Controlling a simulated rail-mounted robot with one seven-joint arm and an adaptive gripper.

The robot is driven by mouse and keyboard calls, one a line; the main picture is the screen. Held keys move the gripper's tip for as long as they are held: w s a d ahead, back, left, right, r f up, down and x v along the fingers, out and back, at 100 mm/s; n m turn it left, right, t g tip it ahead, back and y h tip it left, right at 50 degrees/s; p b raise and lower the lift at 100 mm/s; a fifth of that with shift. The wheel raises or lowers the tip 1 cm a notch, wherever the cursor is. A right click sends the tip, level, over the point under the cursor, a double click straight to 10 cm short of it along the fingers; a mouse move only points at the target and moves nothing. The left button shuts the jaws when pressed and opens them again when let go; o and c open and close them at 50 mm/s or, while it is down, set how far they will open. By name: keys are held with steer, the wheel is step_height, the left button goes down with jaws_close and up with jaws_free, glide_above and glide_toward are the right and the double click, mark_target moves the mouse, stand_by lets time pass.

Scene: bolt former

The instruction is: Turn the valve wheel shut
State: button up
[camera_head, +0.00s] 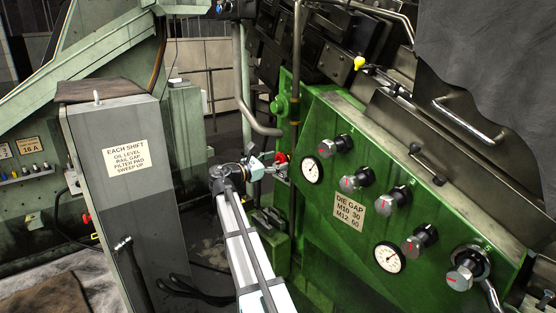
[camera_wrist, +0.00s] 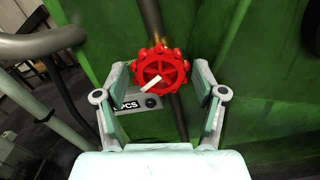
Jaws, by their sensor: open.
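The red valve wheel (camera_wrist: 160,70) shows in the wrist view, in front of a vertical pipe on the green machine. My gripper (camera_wrist: 164,75) is open, with one finger on the left of the wheel and one on the right. I cannot tell whether the fingers touch the rim. In the head view only a small part of the wheel (camera_head: 281,159) shows beside my gripper (camera_head: 275,167), and the arm and wrist hide much around it.
The green machine panel (camera_head: 318,225) with gauges and knobs stands to the right. A grey cabinet (camera_head: 135,205) stands to the left. A grey bent pipe (camera_head: 243,95) rises behind my wrist.

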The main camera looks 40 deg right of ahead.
steer(key=shift+d, duration=0.55)
steer(key=c, duration=0.9)
